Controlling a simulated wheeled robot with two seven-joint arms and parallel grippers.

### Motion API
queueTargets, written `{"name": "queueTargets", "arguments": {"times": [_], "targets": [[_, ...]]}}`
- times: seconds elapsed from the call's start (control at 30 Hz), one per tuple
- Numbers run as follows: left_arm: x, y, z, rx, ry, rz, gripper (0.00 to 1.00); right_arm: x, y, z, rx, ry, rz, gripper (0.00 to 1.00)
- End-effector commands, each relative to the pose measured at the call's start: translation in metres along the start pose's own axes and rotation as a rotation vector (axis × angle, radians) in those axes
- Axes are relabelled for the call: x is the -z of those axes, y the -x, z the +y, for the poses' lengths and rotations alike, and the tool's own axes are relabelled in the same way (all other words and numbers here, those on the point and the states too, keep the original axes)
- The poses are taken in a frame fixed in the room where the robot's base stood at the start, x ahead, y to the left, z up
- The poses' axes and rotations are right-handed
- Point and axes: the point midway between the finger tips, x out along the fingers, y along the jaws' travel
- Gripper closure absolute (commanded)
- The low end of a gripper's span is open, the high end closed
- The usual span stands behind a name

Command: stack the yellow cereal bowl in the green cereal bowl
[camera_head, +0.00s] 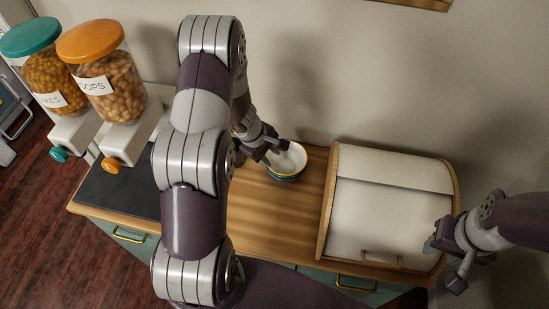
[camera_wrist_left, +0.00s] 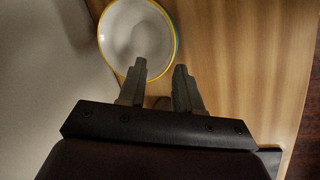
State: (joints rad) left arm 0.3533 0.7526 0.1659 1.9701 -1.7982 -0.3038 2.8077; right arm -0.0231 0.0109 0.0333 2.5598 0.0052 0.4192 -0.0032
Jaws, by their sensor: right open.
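My left gripper (camera_head: 268,152) is at the bowls' left side. In the wrist view its fingers (camera_wrist_left: 160,72) are apart, one over the bowl's rim and one outside it. My right gripper (camera_head: 450,262) is open and empty, far right.
A bread box (camera_head: 390,205) stands right of the bowls. Two cereal dispensers (camera_head: 110,85) (camera_head: 50,80) stand at the left near a dark mat (camera_head: 115,190). The wall is close behind the bowls. Bare counter (camera_head: 265,220) lies in front of them.

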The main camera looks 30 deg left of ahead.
Motion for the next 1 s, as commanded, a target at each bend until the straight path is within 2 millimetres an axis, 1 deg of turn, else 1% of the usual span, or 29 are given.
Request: {"name": "queueTargets", "arguments": {"times": [0.03, 0.1, 0.2, 0.3, 0.37, 0.47, 0.53, 0.6, 0.67, 0.7, 0.77, 0.8, 0.9, 1.0], "targets": [[-0.001, 0.022, 0.003, -0.002, 0.001, 0.001, 0.66, 0.002, 0.016, 0.000, 0.000, 0.000, 0.000, 0.57], [-0.001, 0.038, 0.003, -0.002, 0.000, 0.001, 0.66, 0.003, 0.024, 0.000, 0.000, 0.000, 0.000, 0.57], [0.000, 0.053, 0.003, -0.002, 0.001, 0.001, 0.66, 0.004, 0.031, 0.000, 0.000, 0.000, 0.000, 0.57], [-0.001, 0.061, 0.002, -0.004, -0.008, 0.004, 0.66, 0.004, 0.034, 0.000, 0.000, 0.000, 0.000, 0.57], [-0.001, 0.067, 0.006, -0.015, -0.042, 0.025, 0.66, 0.004, 0.034, 0.000, 0.000, 0.000, 0.000, 0.57], [-0.004, 0.084, 0.021, -0.043, -0.185, 0.113, 0.66, 0.004, 0.033, 0.000, 0.000, 0.000, 0.000, 0.57], [-0.009, 0.103, 0.029, -0.039, -0.331, 0.203, 0.66, 0.004, 0.033, 0.000, 0.000, 0.000, 0.000, 0.57], [-0.017, 0.124, 0.029, 0.001, -0.489, 0.281, 0.66, 0.004, 0.033, 0.000, 0.000, 0.000, 0.000, 0.57], [-0.028, 0.141, 0.024, 0.057, -0.619, 0.321, 0.66, 0.004, 0.033, 0.000, 0.000, 0.000, 0.000, 0.57], [-0.036, 0.152, 0.017, 0.101, -0.703, 0.333, 0.66, 0.004, 0.033, 0.000, 0.000, 0.000, 0.000, 0.57], [-0.053, 0.166, 0.004, 0.167, -0.828, 0.323, 0.66, 0.004, 0.033, 0.000, 0.000, 0.000, 0.000, 0.57], [-0.065, 0.174, -0.006, 0.208, -0.908, 0.300, 0.66, 0.004, 0.033, 0.000, 0.000, 0.000, 0.000, 0.57], [-0.097, 0.189, -0.031, 0.275, -1.090, 0.205, 0.66, 0.004, 0.033, 0.000, 0.000, 0.000, 0.000, 0.57], [-0.125, 0.197, -0.051, 0.293, -1.231, 0.103, 0.66, 0.004, 0.033, 0.000, 0.000, 0.000, 0.000, 0.57]]}}
